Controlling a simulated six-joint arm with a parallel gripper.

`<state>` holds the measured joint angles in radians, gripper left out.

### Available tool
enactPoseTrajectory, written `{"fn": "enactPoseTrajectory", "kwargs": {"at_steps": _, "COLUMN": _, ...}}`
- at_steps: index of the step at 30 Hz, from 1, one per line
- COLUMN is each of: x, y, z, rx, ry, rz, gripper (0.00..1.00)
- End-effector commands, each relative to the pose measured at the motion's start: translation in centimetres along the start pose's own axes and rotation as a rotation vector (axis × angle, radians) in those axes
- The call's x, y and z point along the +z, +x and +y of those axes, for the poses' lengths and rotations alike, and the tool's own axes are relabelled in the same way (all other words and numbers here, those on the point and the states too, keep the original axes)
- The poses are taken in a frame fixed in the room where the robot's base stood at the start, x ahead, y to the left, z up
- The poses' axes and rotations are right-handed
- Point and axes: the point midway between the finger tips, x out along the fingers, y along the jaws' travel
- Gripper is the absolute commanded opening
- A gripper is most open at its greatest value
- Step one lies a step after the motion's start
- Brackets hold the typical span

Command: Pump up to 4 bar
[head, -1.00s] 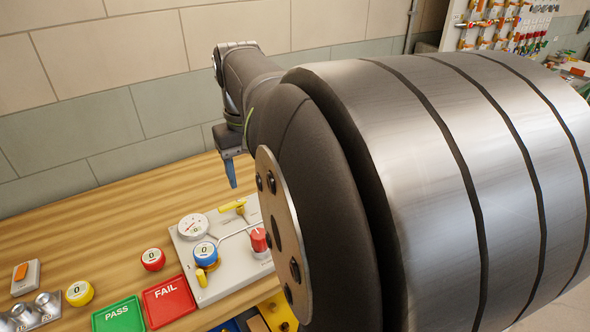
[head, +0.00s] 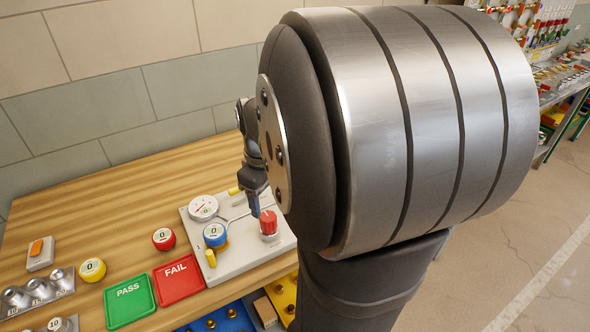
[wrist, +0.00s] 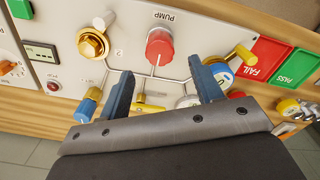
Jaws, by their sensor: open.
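The red pump knob (head: 268,222) stands upright on the grey panel (head: 240,263). In the wrist view the knob (wrist: 159,46), by the label PUMP, lies just beyond the gap between my fingers. My gripper (head: 254,207) hangs over the panel beside the knob; in the wrist view my gripper (wrist: 164,88) is open and empty. The white dial gauge (head: 203,207) is at the panel's far left; its reading is too small to tell. A blue-ringed gauge (head: 215,235) showing 0 sits nearer, with a yellow handle (head: 210,258) beside it.
A yellow lever (head: 236,190) is at the panel's back. Red FAIL (head: 180,279) and green PASS (head: 129,301) trays lie left. Red (head: 164,239) and yellow (head: 92,270) gauges stand on the table.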

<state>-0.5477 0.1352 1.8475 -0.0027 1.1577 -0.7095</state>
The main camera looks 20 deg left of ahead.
Motion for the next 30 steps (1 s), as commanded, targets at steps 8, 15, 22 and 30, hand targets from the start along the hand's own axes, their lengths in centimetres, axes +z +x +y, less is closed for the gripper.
{"fn": "enactPoseTrajectory", "kwargs": {"at_steps": 8, "x": 0.1, "y": 5.5, "z": 0.0, "rx": -0.002, "ry": 0.001, "rz": -0.003, "gripper": 0.60}}
{"fn": "enactPoseTrajectory", "kwargs": {"at_steps": 15, "x": 0.0, "y": 7.7, "z": 0.0, "rx": -0.001, "ry": 0.001, "rz": -0.001, "gripper": 0.60}}
{"fn": "enactPoseTrajectory", "kwargs": {"at_steps": 22, "x": 0.0, "y": 7.9, "z": 0.0, "rx": 0.001, "ry": 0.001, "rz": 0.001, "gripper": 0.60}}
{"fn": "enactPoseTrajectory", "kwargs": {"at_steps": 30, "x": 0.0, "y": 7.8, "z": 0.0, "rx": 0.001, "ry": 0.001, "rz": 0.001, "gripper": 0.22}}
